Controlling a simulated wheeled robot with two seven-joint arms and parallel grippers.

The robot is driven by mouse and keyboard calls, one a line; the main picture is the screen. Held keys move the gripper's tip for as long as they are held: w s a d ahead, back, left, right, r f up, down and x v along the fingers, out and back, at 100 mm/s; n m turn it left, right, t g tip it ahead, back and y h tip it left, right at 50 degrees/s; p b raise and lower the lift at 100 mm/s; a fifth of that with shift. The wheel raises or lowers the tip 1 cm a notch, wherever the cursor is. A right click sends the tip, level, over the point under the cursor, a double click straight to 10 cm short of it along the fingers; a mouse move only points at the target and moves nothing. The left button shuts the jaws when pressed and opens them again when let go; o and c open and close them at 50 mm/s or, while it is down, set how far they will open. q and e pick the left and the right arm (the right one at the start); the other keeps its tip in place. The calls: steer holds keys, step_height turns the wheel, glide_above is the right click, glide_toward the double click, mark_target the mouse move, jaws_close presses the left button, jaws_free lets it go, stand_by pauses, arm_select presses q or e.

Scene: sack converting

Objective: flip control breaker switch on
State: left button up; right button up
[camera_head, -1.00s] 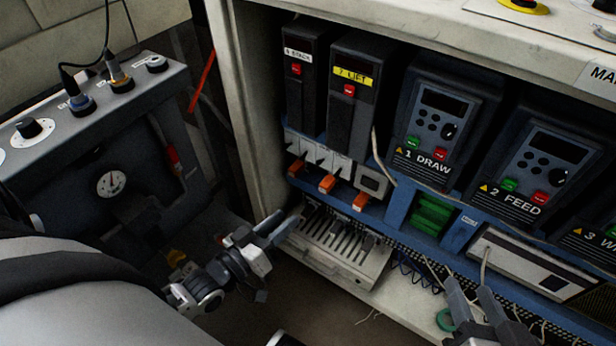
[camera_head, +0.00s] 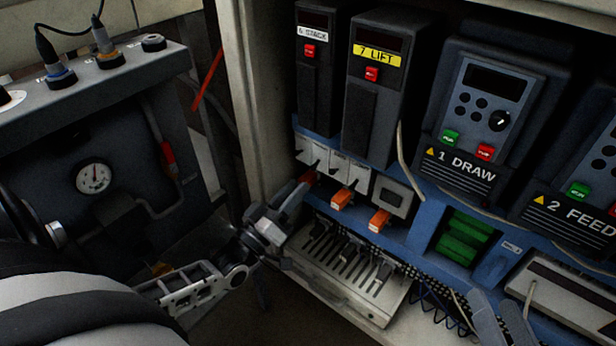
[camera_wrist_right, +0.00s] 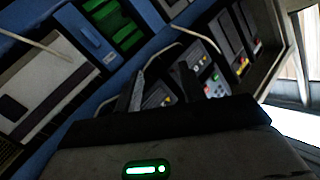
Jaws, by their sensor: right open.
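A row of white breakers (camera_head: 331,165) with orange switch levers sits on the blue panel inside the cabinet. The left lever (camera_head: 309,177) is partly behind my left gripper's fingertips; the middle lever (camera_head: 342,198) and right lever (camera_head: 379,220) stick out in clear view. Which one is the control breaker I cannot read. My left gripper (camera_head: 294,196) is just below and left of the left lever; contact cannot be told. My right gripper (camera_head: 499,316) is open and empty at the lower right, before the cabinet. Its fingers also show in the right wrist view (camera_wrist_right: 162,88).
Drive units 6 STACK (camera_head: 313,65), 7 LIFT (camera_head: 373,90) and 1 DRAW (camera_head: 478,110) are above. The cabinet's side wall (camera_head: 250,90) stands left of the breakers. A grey gauge box (camera_head: 95,140) stands further left.

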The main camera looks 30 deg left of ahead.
mark_target(316, 165)
arm_select(q)
steer(key=shift+b+x, duration=0.4)
steer(key=shift+x, duration=2.2)
jaws_close()
